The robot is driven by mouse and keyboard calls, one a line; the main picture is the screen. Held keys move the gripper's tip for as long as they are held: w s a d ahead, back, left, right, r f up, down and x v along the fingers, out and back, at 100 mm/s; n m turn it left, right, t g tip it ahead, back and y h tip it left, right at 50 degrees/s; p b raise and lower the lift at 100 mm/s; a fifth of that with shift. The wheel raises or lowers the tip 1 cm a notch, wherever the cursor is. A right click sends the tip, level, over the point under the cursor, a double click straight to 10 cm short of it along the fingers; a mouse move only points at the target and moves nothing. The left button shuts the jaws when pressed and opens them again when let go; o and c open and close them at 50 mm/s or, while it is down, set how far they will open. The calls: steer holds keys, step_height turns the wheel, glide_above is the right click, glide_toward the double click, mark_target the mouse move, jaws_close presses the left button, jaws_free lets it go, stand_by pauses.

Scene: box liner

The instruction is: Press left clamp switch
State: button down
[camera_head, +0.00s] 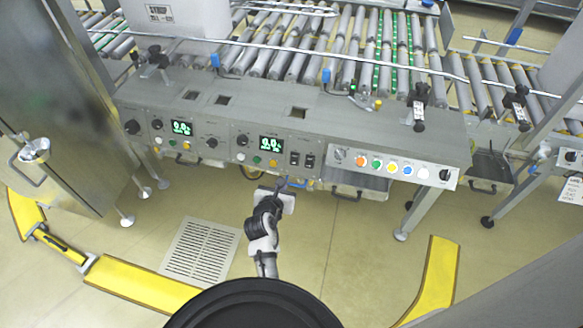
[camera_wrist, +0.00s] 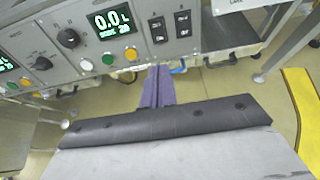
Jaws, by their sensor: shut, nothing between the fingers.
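Two black rocker switches sit side by side on the grey front panel (camera_head: 225,146), right of the right-hand green "0.0" display. The left rocker switch (camera_head: 294,159) also shows in the wrist view (camera_wrist: 157,29), beside the right rocker switch (camera_wrist: 183,23). Their labels are too small to read, so I cannot confirm which is the clamp switch. My gripper (camera_head: 281,183) is in front of and below the panel, apart from both switches. In the wrist view its fingers (camera_wrist: 158,70) are together and empty, pointing at the area just below the switches.
The green display (camera_wrist: 113,20), a black knob (camera_wrist: 69,38) and green and yellow buttons lie left of the switches. A row of coloured buttons (camera_head: 391,166) is to the right. Rollers are behind the panel. Yellow floor barriers (camera_head: 140,285) stand at both sides; the floor between is mostly clear.

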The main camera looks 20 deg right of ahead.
mark_target(293, 163)
steer(key=x, duration=1.3)
steer(key=shift+f, duration=0.1)
steer(key=shift+w+d+f+b, duration=0.15)
steer(key=shift+f+b, duration=0.25)
steer(key=shift+b, duration=0.35)
steer(key=shift+r, duration=0.3)
steer(key=shift+p, duration=0.35)
steer(key=shift+r+p, duration=0.85)
steer(key=shift+p, duration=0.1)
